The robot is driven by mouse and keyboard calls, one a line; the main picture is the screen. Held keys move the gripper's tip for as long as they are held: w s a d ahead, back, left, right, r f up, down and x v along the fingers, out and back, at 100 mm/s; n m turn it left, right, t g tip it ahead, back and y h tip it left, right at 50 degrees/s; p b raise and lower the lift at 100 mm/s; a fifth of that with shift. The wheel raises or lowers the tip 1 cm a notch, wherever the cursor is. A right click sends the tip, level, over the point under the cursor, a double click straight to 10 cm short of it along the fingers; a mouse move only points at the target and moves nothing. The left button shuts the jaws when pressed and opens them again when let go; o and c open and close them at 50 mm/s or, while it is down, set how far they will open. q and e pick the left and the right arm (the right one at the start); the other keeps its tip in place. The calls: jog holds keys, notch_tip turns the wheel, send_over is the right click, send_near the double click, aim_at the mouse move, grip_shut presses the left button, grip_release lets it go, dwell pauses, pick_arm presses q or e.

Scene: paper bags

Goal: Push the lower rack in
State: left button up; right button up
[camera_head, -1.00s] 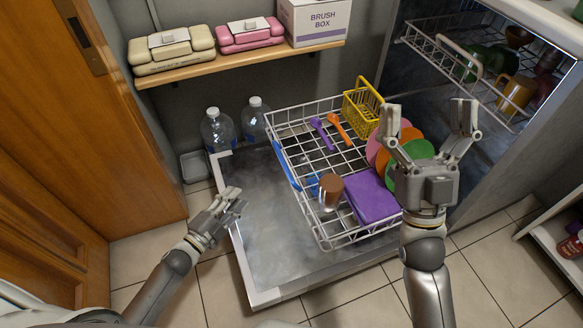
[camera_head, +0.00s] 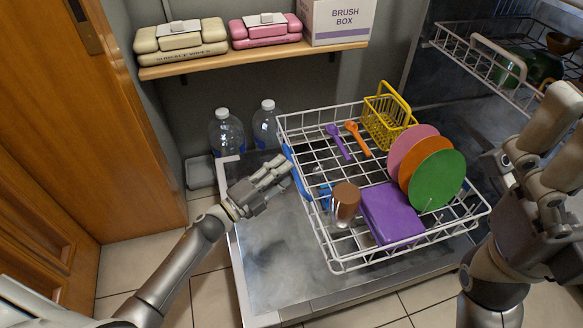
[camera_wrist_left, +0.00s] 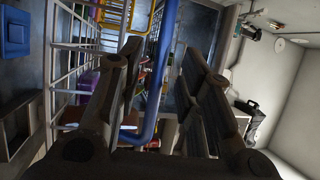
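The white wire lower rack (camera_head: 335,262) is pulled out over the open dishwasher door (camera_head: 272,265). It has a blue handle (camera_head: 290,166) along its left side. My left gripper (camera_head: 285,170) is at this handle. In the left wrist view the blue handle (camera_wrist_left: 158,75) passes between my left gripper's two spread fingers (camera_wrist_left: 165,60); contact cannot be told. My right gripper (camera_head: 572,125) is large at the right edge, partly cut off, empty, its fingers apart. The rack holds a purple block (camera_head: 390,213), a brown-topped cup (camera_head: 345,203), several plates (camera_head: 436,180) and a yellow basket (camera_head: 385,118).
The upper rack (camera_head: 478,62) juts partly out at the top right. Two bottles (camera_head: 226,133) stand by the wall behind the door. A wooden shelf (camera_head: 250,60) with boxes is above them. A wooden cabinet (camera_head: 130,130) stands at the left. The tiled floor in front is clear.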

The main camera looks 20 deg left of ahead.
pick_arm(q)
jog(key=shift+b+x, duration=0.3)
jog(key=shift+x, duration=1.3)
grip_shut()
